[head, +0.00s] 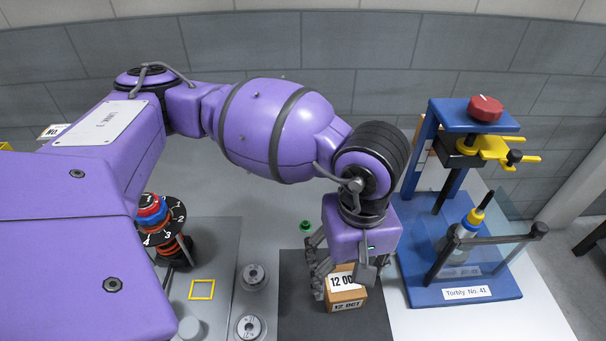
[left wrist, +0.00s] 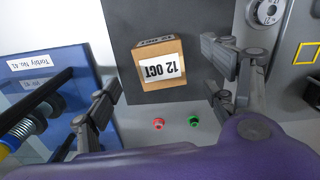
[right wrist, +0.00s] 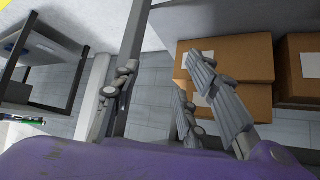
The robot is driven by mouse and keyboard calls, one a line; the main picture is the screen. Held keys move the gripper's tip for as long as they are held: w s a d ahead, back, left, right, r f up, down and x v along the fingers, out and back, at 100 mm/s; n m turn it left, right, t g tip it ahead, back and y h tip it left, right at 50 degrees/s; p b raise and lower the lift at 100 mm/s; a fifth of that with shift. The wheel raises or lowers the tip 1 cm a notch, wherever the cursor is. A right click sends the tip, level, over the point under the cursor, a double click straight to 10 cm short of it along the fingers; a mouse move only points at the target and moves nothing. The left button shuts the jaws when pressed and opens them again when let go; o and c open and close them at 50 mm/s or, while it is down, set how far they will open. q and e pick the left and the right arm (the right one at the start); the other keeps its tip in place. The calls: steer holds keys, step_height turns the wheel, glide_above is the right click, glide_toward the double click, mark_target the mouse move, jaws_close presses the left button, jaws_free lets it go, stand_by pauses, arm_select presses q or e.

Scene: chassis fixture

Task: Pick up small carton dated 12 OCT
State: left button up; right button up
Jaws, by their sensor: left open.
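The small carton (head: 346,296) is a brown box with white labels reading 12 OCT. It stands on a dark grey mat (head: 295,325) in the head view. In the left wrist view the carton (left wrist: 160,66) lies ahead, between the lines of the two fingers, with its label upside down. My left gripper (head: 342,278) is open above the carton, and its fingers partly cover it in the head view. In the left wrist view the left gripper (left wrist: 163,95) shows its fingers wide apart with nothing between them. My right gripper (right wrist: 160,95) is open and empty, away from the carton.
Left of the mat are round dials (head: 254,277) and a yellow square outline (head: 202,289). Red (left wrist: 158,123) and green (left wrist: 193,121) buttons sit nearby. Large cardboard boxes (right wrist: 232,62) are near my right gripper.

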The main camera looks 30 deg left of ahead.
mark_target(344, 282)
arm_select(q)
steer(key=shift+w+a+f, duration=0.1)
steer(key=shift+f, duration=0.4)
steer(key=shift+w+a+f, duration=0.1)
steer(key=shift+f, duration=0.4)
step_height(344, 282, down, 4)
steer(key=shift+f+p, duration=0.25)
steer(key=shift+p, duration=0.1)
steer(key=shift+f, duration=0.55)
steer(key=shift+c, duration=1.1)
steer(key=shift+w, duration=0.1)
steer(key=c, duration=1.3)
arm_select(e)
steer(key=s, duration=0.1)
steer(key=s+d, duration=0.1)
steer(key=shift+s+f+g, duration=0.3)
steer(key=shift+f, duration=0.1)
